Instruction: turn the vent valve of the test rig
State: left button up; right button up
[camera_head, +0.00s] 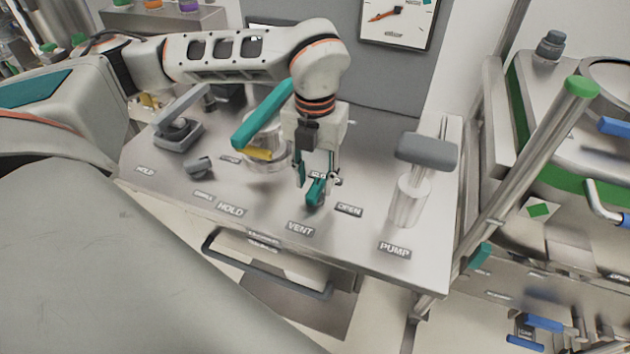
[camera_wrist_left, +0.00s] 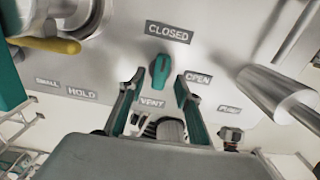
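The vent valve is a small teal knob (camera_head: 316,192) on the steel top of the test rig (camera_head: 265,215), behind the VENT label. In the left wrist view, the knob (camera_wrist_left: 160,70) lies between the CLOSED label above and the VENT label below, with OPEN to its right. Its narrow end points up, towards CLOSED. My left gripper (camera_head: 315,178) points down over the knob. Its two fingers are apart, one on each side of the knob in the wrist view (camera_wrist_left: 159,78), with gaps visible there. Whether the tips reach the knob's height is unclear. My right gripper is out of view.
A teal bar (camera_head: 262,115) rises left of my gripper, near a yellow part (camera_head: 257,155). The pump (camera_head: 408,200) with its grey handle stands to the right. A lever clamp (camera_head: 178,135) is at the left, and a dial gauge (camera_head: 397,18) hangs behind. A dark handle (camera_head: 265,280) juts out in front.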

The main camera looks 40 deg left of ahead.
aim_at(315, 188)
pick_arm(q)
notch_tip(315, 188, up, 11)
jog(key=shift+f, duration=0.2)
dwell(0.6)
